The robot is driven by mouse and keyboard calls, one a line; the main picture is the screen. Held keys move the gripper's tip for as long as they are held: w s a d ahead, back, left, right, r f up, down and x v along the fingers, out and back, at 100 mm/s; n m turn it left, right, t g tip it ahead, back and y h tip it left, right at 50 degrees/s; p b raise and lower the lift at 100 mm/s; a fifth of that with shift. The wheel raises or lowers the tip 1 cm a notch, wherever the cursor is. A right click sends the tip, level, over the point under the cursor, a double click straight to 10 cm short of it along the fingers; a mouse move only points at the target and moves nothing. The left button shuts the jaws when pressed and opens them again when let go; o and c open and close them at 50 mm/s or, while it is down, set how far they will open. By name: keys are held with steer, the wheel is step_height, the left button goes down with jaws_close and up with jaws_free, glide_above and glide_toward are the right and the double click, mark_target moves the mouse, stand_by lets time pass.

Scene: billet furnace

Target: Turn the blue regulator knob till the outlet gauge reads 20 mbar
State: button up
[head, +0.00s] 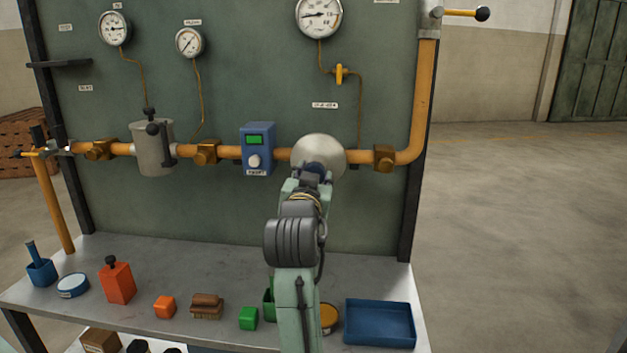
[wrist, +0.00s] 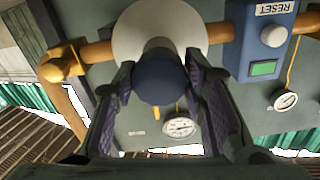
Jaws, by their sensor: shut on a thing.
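The blue regulator knob (wrist: 160,82) sits in front of the round pale regulator body (head: 319,152) on the yellow pipe. My gripper (wrist: 161,92) has a finger on each side of the knob and is shut on it. In the head view my gripper (head: 314,176) covers most of the knob. A large white gauge (head: 319,16) is at the top of the panel, on the line joining the pipe right of the regulator; it looks like the outlet gauge. Its needle points left, but I cannot read its value. It also shows in the wrist view (wrist: 180,127).
A blue reset box (head: 257,149) with a green display is on the pipe just left of the regulator. A yellow valve (head: 340,75) is above right. Below, the bench (head: 230,262) holds a blue tray (head: 379,323), a red container (head: 117,284) and several small items.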

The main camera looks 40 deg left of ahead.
steer(key=m+b, duration=0.1)
steer(key=m, duration=0.3)
steer(key=shift+m+b, duration=0.5)
steer(key=shift+m, duration=1.1)
steer(key=o, duration=1.2)
steer(key=shift+c, duration=0.2)
steer(key=v, duration=1.2)
